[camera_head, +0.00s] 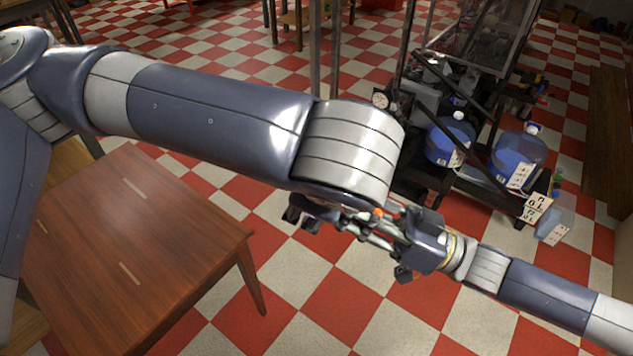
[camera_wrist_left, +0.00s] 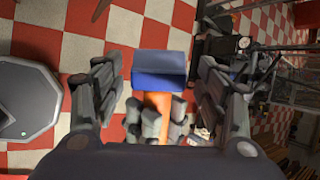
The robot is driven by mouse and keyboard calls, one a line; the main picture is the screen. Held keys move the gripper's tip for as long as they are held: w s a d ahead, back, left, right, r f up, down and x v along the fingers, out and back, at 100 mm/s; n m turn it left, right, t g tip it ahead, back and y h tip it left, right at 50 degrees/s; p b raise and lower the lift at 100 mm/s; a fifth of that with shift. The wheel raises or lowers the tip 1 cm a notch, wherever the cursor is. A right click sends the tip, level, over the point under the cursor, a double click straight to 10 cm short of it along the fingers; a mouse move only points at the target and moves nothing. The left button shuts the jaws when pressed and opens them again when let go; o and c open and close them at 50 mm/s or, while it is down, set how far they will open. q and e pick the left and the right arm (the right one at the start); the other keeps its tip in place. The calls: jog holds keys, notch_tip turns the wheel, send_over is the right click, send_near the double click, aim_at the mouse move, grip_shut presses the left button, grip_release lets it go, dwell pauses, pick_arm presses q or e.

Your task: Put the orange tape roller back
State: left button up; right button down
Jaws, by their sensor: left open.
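The orange tape roller has a blue-grey block-shaped head (camera_wrist_left: 159,70) and an orange handle (camera_wrist_left: 157,103), seen in the left wrist view. My left gripper (camera_wrist_left: 162,84) is open, with one finger on each side of the roller's head and gaps between. My right gripper (camera_head: 365,231) comes in from the right, and its fingers close around the orange handle. In the head view only a small orange bit (camera_head: 378,212) of the roller shows. My left forearm hides most of the rest, including much of my left gripper.
A brown wooden table (camera_head: 130,240) stands at the lower left. A dark cart (camera_head: 440,178) with blue jugs (camera_head: 517,155) and hanging labels stands at the right, close behind my right gripper. The red and white checkered floor (camera_head: 330,300) is open in front.

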pick_arm(q)
jog(key=c, duration=1.2)
pick_arm(e)
jog(key=c, duration=1.3)
grip_release()
